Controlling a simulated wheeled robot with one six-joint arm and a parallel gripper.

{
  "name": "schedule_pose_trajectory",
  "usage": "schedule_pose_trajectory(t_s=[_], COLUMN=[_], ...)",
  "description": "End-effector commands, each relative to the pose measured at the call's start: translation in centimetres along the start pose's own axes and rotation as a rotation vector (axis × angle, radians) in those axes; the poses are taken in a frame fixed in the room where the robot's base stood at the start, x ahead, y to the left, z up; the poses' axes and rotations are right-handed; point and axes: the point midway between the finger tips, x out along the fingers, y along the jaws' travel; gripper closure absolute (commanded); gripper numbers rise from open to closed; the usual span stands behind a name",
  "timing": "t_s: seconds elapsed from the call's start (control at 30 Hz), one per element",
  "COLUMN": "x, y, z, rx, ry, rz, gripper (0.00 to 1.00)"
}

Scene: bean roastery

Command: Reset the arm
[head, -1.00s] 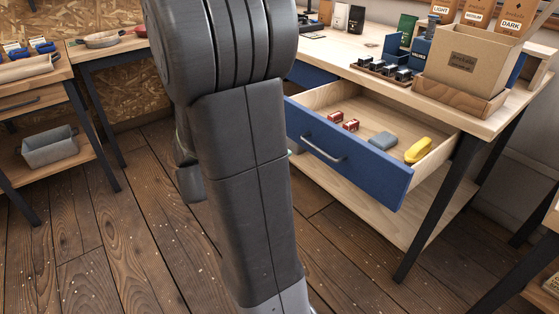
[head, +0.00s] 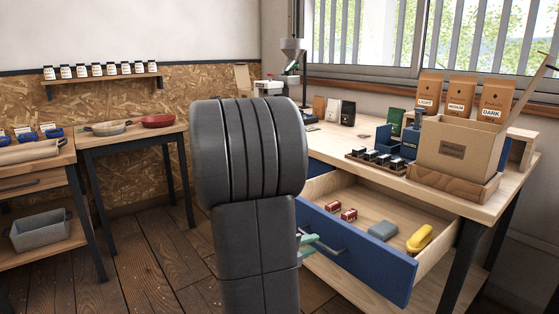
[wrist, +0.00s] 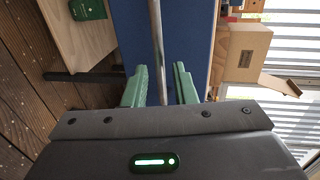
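My gripper's green fingers (wrist: 160,86) stand apart in the wrist view. The drawer's metal handle (wrist: 157,40) runs through the gap between them, with no finger seen closed on it. In the head view the fingertips (head: 307,241) show beside the handle (head: 328,249), partly hidden by my dark arm. The blue-fronted drawer (head: 365,258) is pulled open under the workbench. It holds two small red boxes, a grey-blue block (head: 382,230) and a yellow object (head: 420,238).
The workbench (head: 345,141) carries a cardboard box (head: 455,150), coffee bags and a rack of dark jars. A side table with pans (head: 158,121) and a shelf with a grey bin (head: 41,231) stand left. Wooden floor is bare between them.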

Motion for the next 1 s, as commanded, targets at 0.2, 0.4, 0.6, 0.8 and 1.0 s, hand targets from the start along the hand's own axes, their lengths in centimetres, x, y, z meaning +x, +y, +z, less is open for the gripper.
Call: schedule_pose_trajectory(t_s=[0.2,0.4,0.6,0.8,1.0], x=[2.8,3.8,3.9,3.7,2.5], y=[0.1,0.0,0.0,-0.1,-1.2], z=[0.0,0.0,0.0,0.0,-0.5], rx=[0.000,-0.001,-0.001,-0.003,-0.036], ry=[0.002,0.000,-0.001,-0.003,-0.027], rz=[0.000,0.000,0.000,0.000,0.001], gripper=[0.75,0.75,0.75,0.75,0.75])
